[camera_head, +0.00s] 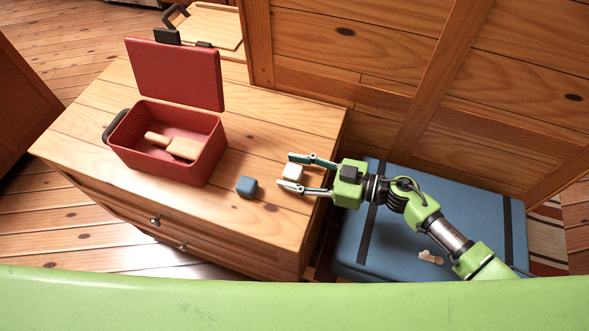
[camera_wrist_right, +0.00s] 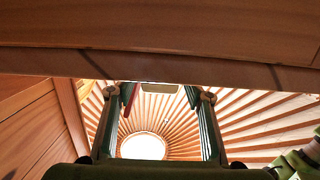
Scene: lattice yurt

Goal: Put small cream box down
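The small cream box (camera_head: 292,172) is on the wooden chest top, near its right edge. It also shows between the fingers in the right wrist view (camera_wrist_right: 160,88). My right gripper (camera_head: 291,171) reaches in from the right with one finger on each side of the box. In the right wrist view its fingers (camera_wrist_right: 160,95) stand apart, with a gap between each finger and the box, so it looks open around it. My left gripper is not in view.
A blue case (camera_head: 400,250) lies below my right arm. A wooden wall (camera_head: 340,70) rises behind. The chest top (camera_head: 265,140) is clear behind the boxes.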

